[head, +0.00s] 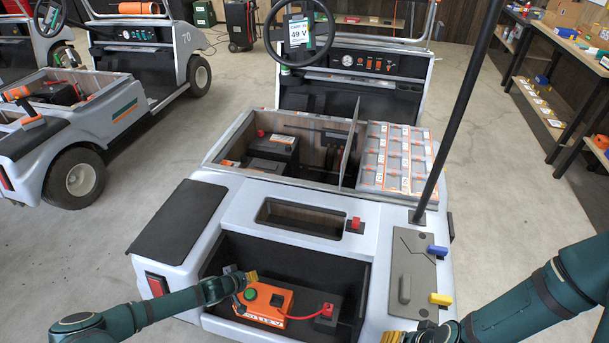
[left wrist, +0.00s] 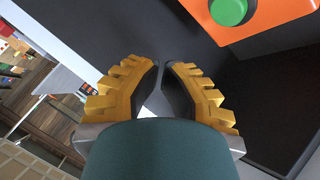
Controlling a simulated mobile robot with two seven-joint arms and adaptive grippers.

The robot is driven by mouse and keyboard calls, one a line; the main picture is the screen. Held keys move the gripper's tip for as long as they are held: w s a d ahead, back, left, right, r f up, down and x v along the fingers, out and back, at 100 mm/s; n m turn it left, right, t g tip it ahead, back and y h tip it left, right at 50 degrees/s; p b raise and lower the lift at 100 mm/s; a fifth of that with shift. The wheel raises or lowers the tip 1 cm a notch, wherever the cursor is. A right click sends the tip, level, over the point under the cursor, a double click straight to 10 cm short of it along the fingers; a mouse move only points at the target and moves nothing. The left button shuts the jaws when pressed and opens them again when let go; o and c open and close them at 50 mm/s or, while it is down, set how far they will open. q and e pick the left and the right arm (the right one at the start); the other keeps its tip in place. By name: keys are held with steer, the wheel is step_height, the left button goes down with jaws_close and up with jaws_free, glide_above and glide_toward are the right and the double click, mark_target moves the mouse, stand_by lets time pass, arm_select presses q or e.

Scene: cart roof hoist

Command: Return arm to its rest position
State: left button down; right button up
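My left gripper (head: 252,276) reaches over the rear bay of the near cart, beside an orange control box (head: 265,303) with a green button. In the left wrist view its yellow fingers (left wrist: 161,72) have their tips close together with nothing held. The orange box's corner (left wrist: 262,20) and green button (left wrist: 229,10) show beyond them at upper right, apart from the fingers. My right gripper (head: 400,338) is at the bottom edge, mostly cut off, near the cart's rear right corner. Its opening does not show.
The near cart (head: 205,172) has an open battery compartment, a grey battery block (head: 394,160) and a slanting black post (head: 463,100). Blue (head: 437,250) and yellow (head: 440,299) handles sit on its right rear panel. Another cart (head: 100,120) stands left; shelves (head: 570,50) stand right. Floor between is clear.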

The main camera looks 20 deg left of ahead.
arm_select(q)
steer(key=s+d+r+m+g+h, duration=0.15)
steer(key=d+r, duration=0.25)
steer(key=d, duration=0.7)
steer(key=d+r+m+g+h, duration=0.3)
steer(key=d+r, duration=0.1)
steer(key=d, duration=0.7)
steer(key=s+d+r+g+y, duration=0.2)
steer(key=s+d+r, duration=0.4)
steer(key=s+r, duration=0.5)
steer(key=shift+d+r+g+y, duration=0.2)
steer(key=shift+r+g+y, duration=0.15)
steer(key=shift+r+g, duration=0.15)
